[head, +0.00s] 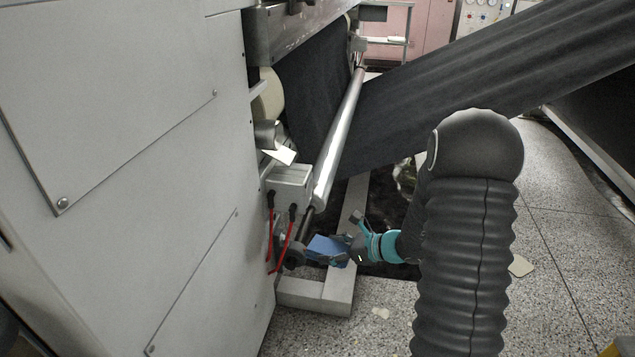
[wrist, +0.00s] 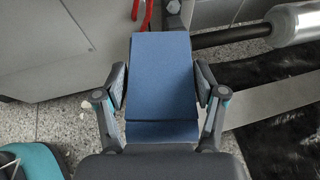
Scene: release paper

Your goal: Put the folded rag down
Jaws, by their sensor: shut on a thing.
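The folded rag (wrist: 162,85) is a flat blue rectangle with a crease across its near part. In the wrist view it lies between the two fingers of my gripper (wrist: 160,90), which is shut on it. In the head view my gripper (head: 345,243) holds the blue rag (head: 327,248) low beside the machine, near the end of the metal roller. The rag appears held above the floor and the grey base beam; the exact gap cannot be told.
A large grey machine cabinet (head: 130,150) fills the left. A shiny roller (head: 338,140) and dark fabric (head: 480,85) stand behind. Red cables (head: 282,245) and a grey base beam (head: 318,293) are close to the rag. Speckled floor (head: 560,240) is open at the right.

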